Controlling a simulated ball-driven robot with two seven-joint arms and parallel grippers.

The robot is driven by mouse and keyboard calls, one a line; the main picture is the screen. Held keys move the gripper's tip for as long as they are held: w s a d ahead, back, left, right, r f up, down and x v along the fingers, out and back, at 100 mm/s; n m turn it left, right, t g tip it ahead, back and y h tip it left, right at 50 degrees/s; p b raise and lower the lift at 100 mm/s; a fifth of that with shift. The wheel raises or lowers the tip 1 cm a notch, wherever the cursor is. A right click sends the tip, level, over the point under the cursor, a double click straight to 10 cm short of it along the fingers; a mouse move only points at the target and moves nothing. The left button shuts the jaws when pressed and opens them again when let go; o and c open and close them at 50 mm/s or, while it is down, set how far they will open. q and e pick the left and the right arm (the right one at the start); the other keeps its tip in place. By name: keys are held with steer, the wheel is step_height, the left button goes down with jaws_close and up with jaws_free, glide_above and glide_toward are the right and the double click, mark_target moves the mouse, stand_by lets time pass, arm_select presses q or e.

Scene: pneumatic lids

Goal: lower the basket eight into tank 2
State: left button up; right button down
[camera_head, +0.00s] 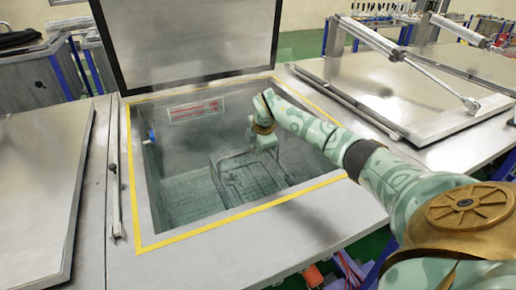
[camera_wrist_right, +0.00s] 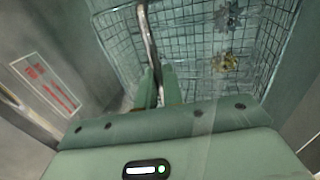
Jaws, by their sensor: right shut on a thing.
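The open tank (camera_head: 190,212) has a yellow-edged rim and its lid (camera_head: 185,40) stands raised at the back. My right arm reaches over the right rim, and my right gripper (camera_head: 276,158) is down inside the tank. In the wrist view the right gripper (camera_wrist_right: 160,84) is shut on the metal handle (camera_wrist_right: 148,35) of a wire mesh basket (camera_wrist_right: 112,38). Gear-like metal parts (camera_wrist_right: 226,62) lie in the basket. The basket (camera_head: 245,180) looks low inside the tank; whether it touches the floor I cannot tell. No number on basket or tank is readable. My left gripper is out of view.
A red-and-white label (camera_head: 196,110) is on the tank's back wall and a blue fitting (camera_head: 150,135) on its left wall. Closed metal lids lie at left (camera_head: 38,190) and right (camera_head: 415,95). A lid strut (camera_head: 425,70) crosses above the right lid.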

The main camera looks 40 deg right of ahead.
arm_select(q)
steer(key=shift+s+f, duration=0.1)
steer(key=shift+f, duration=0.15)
arm_select(e)
steer(key=shift+s+a+f, duration=0.25)
steer(key=shift+f, duration=0.35)
steer(key=c, duration=1.5)
jaws_free()
steer(key=shift+w+f, duration=0.1)
steer(key=shift+w, duration=0.05)
steer(key=shift+o, duration=0.2)
steer(key=shift+d, duration=0.15)
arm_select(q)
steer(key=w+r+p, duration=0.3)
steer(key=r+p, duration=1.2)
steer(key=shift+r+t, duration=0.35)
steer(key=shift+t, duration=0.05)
arm_select(e)
steer(key=w+v, duration=0.1)
steer(key=v, duration=1.3)
steer(key=w+d+r+v, duration=0.1)
steer(key=w+v, duration=0.1)
steer(key=v, duration=1.1)
steer(key=shift+w+r, duration=0.2)
steer(key=shift+r, duration=0.3)
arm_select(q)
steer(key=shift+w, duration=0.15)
